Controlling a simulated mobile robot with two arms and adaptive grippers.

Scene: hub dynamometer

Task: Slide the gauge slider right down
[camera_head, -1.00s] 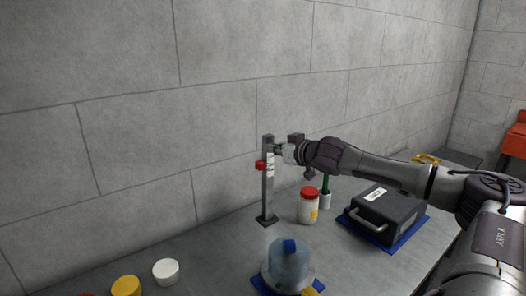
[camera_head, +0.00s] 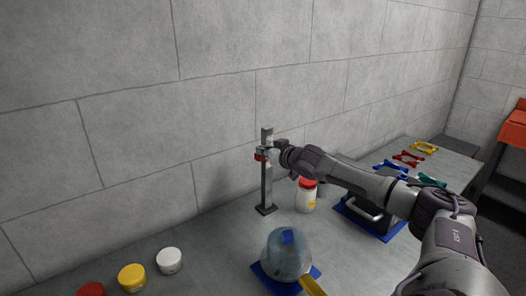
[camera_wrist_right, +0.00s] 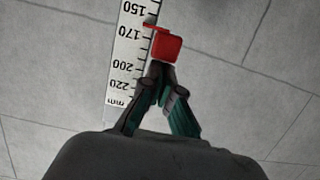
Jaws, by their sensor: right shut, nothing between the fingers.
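The gauge is an upright grey post (camera_head: 267,185) on a small dark foot, standing on the bench near the wall. Its red slider (camera_head: 260,155) sits on the upper part of the post. In the right wrist view the slider (camera_wrist_right: 167,46) is beside the white scale (camera_wrist_right: 128,60), near the 170 mark; the numbers appear upside down. My right gripper (camera_head: 272,149) is at the post, close to the slider. In the wrist view its fingertips (camera_wrist_right: 161,72) are together with nothing between them, right at the slider's edge. I cannot tell whether they touch it. My left gripper is out of view.
A red-lidded jar (camera_head: 306,198) stands right of the post. A dark case (camera_head: 363,212) is partly hidden behind my right arm. White (camera_head: 169,260), yellow (camera_head: 132,277) and red (camera_head: 91,290) lids lie at the front left.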

